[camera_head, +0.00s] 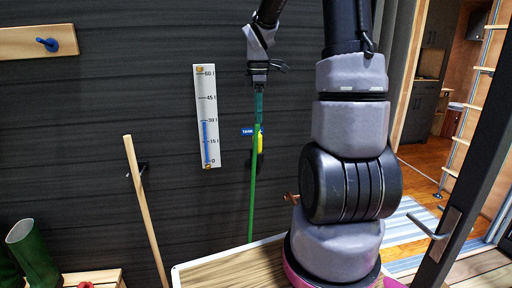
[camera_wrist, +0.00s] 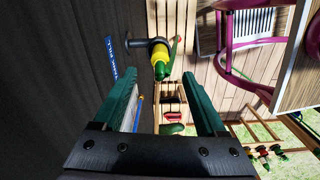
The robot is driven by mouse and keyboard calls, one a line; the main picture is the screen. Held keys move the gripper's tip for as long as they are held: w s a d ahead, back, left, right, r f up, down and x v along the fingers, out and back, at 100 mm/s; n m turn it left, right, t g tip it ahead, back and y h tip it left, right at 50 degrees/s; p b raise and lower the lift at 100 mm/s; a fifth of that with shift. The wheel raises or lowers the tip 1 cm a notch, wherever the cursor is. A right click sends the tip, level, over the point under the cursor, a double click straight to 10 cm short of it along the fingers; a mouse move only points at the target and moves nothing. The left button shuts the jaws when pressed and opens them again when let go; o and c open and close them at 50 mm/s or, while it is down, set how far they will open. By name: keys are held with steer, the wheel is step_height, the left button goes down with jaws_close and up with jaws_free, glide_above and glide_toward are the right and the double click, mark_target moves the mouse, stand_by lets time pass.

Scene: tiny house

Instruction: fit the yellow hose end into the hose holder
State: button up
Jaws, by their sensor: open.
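The yellow hose end (camera_head: 260,143) stands close to the dark wall in the head view, with the green hose (camera_head: 252,195) hanging beside it. In the wrist view the yellow hose end (camera_wrist: 159,52) has a green part nearest the camera. Its far end meets the dark hose holder (camera_wrist: 136,43), which juts from the wall; how deep it sits is unclear. The holder (camera_head: 260,160) shows small and dark in the head view. My gripper (camera_head: 258,98) points down above the hose end. In the wrist view my gripper (camera_wrist: 160,77) is open, its fingers apart with nothing held between them.
A blue sign (camera_wrist: 111,58) is on the wall beside the holder. A gauge (camera_head: 207,117) hangs to its left. A wooden pole (camera_head: 145,205) leans farther left, near green boots (camera_head: 34,252). A door frame and doorway are on the right.

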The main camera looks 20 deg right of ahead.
mark_target(258, 135)
step_height(258, 135, down, 9)
steer(key=shift+a, duration=0.1)
jaws_close()
stand_by(0.4)
